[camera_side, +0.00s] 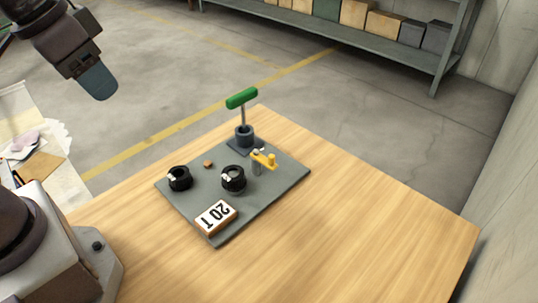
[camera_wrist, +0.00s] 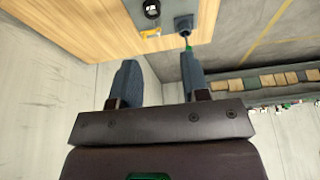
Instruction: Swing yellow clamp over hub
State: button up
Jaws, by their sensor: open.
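The yellow clamp (camera_side: 265,159) is a short arm on a grey post near the right side of a grey plate (camera_side: 275,192). It points away to the right of the black hub (camera_side: 233,179) and is not over it. A second black ring-shaped part (camera_side: 179,178) sits further left on the plate. My gripper (camera_side: 98,84) is high at the upper left in the side view, far from the plate. In the wrist view its two fingers (camera_wrist: 160,84) are apart with nothing between them, and the clamp (camera_wrist: 150,33) shows small near the top.
A green-handled T-bar (camera_side: 242,98) stands upright in a dark socket at the plate's back corner. A small brown cube (camera_side: 208,163) sits between. The wooden table (camera_side: 370,225) is clear at right.

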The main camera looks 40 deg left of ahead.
jog(key=w+d+f+g, duration=0.3)
jog(key=w+f, duration=0.1)
jog(key=w, duration=0.7)
jog(key=n+g, duration=0.1)
jog(key=n, duration=0.8)
send_over(272, 156)
notch_tip(272, 156, down, 9)
notch_tip(272, 156, down, 13)
jog(key=shift+a+r, duration=0.1)
jog(key=shift+r, duration=0.05)
grip_shut()
